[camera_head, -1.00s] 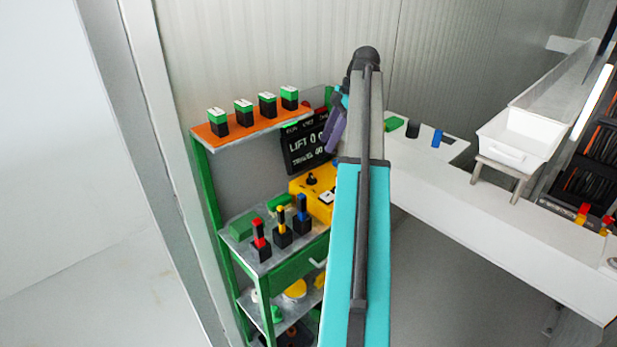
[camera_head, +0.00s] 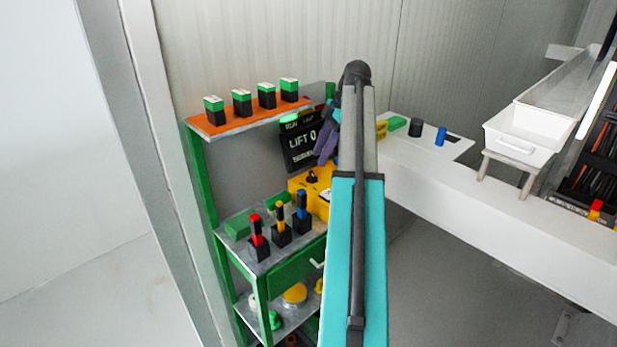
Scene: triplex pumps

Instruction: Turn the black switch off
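A small black switch (camera_head: 312,176) stands on top of a yellow box (camera_head: 299,187) on the middle shelf of the green rack. My arm crosses in front and hides the right part of the box. The purple and teal end of my arm (camera_head: 326,142) is above the yellow box, in front of the black display board. The fingertips of my gripper cannot be made out, so its opening does not show. I see no contact with the switch, and its on or off position is too small to read.
Red, yellow and blue levers (camera_head: 281,222) stand on the same shelf, left of the yellow box. Several green-and-black switches (camera_head: 241,102) stand on the orange top shelf. A display board (camera_head: 298,146) is behind. A white counter (camera_head: 480,195) with a white bin (camera_head: 522,136) lies right.

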